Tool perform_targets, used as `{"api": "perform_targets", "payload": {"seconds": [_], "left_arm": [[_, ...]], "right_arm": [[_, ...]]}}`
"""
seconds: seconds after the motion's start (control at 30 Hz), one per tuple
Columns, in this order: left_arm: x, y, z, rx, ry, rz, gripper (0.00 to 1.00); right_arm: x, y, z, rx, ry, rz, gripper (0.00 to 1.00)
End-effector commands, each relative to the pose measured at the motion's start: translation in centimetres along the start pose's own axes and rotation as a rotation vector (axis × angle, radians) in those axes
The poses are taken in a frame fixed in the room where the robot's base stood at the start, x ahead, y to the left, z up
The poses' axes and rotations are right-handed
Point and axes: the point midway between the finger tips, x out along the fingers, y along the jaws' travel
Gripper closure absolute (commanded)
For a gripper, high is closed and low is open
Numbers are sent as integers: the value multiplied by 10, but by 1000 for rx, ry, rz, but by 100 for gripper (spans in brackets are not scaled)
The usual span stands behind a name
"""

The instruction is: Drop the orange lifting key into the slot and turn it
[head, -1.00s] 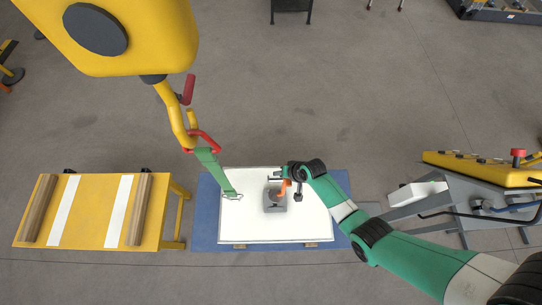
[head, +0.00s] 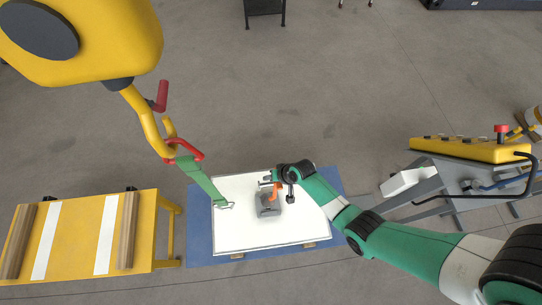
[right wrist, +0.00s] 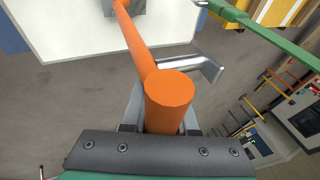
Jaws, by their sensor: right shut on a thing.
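My right gripper (head: 272,182) is shut on the orange lifting key (head: 277,191). In the right wrist view the key's thick orange end (right wrist: 170,100) sits between the fingers, and an orange rod runs up toward the grey block at the top edge (right wrist: 126,6). The grey block (head: 268,209) stands on the white panel (head: 240,236). The key is over the far right part of the block in the head view. I cannot tell whether its tip is in the slot, which is hidden. My left gripper is not in view.
A yellow hoist arm with a green strap (head: 205,184) reaches the panel's left side. A blue mat (head: 199,235) lies under the panel. A yellow bench (head: 75,240) stands left, and a yellow control box (head: 465,150) right. The floor beyond the panel is clear.

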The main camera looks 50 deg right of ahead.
Motion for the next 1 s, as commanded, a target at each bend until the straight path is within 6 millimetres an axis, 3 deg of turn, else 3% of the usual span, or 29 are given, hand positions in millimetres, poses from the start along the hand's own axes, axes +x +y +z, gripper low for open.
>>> {"api": "perform_targets", "payload": {"seconds": [1.0], "left_arm": [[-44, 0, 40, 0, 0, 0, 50]], "right_arm": [[56, 23, 15, 0, 3, -3, 100]]}}
